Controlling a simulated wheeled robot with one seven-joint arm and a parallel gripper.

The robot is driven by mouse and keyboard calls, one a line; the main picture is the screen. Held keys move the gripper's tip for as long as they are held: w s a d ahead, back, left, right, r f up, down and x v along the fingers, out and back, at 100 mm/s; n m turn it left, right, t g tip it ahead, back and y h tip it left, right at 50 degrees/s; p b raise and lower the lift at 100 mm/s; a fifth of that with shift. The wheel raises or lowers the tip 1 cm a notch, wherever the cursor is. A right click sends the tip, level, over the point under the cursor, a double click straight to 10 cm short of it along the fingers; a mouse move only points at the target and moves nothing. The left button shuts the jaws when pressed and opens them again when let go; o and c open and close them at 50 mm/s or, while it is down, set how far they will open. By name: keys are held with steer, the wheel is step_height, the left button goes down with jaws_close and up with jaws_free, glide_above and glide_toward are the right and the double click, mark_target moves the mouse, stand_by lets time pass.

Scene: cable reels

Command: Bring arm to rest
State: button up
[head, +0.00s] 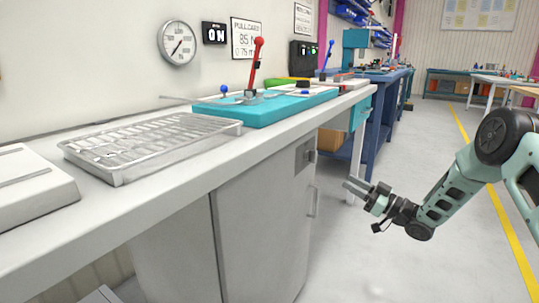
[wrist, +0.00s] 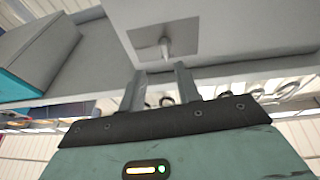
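My gripper (head: 352,188) is in front of the workbench's right end, below the level of the top and over the open aisle floor. My arm (head: 450,190) reaches in from the right edge of the head view. In the wrist view the two fingers (wrist: 159,82) stand apart with nothing between them. Beyond the fingertips is a grey cabinet face with a square plate and a small knob (wrist: 165,47). The fingertips look apart from it.
The bench (head: 205,160) holds a metal rack tray (head: 150,145) and a teal base (head: 268,107) with a red lever (head: 256,55). A cabinet handle (head: 313,201) sticks out toward the aisle. The grey floor (head: 400,265) around my arm is clear.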

steer(key=a+r+m+h, duration=0.2)
steer(key=a+r+h, duration=0.3)
steer(key=a, duration=0.6)
steer(key=s+a+m+g+h, duration=0.1)
steer(key=s+a+g+h, duration=0.35)
steer(key=s+a, duration=0.35)
steer(key=s+d+f+g+h, duration=0.1)
steer(key=s+g+h, duration=0.25)
steer(key=s, duration=1.55)
steer(key=s+d+f+g+h, duration=0.1)
steer(key=s+d+g+h, duration=0.3)
steer(key=s, duration=1.5)
step_height(320, 180, up, 33)
steer(key=a+g+y+p, duration=0.1)
steer(key=a+p, duration=0.1)
steer(key=p, duration=3)
steer(key=shift+s+g+p, duration=0.2)
steer(key=shift+g+p, duration=0.1)
steer(key=shift+p, duration=0.1)
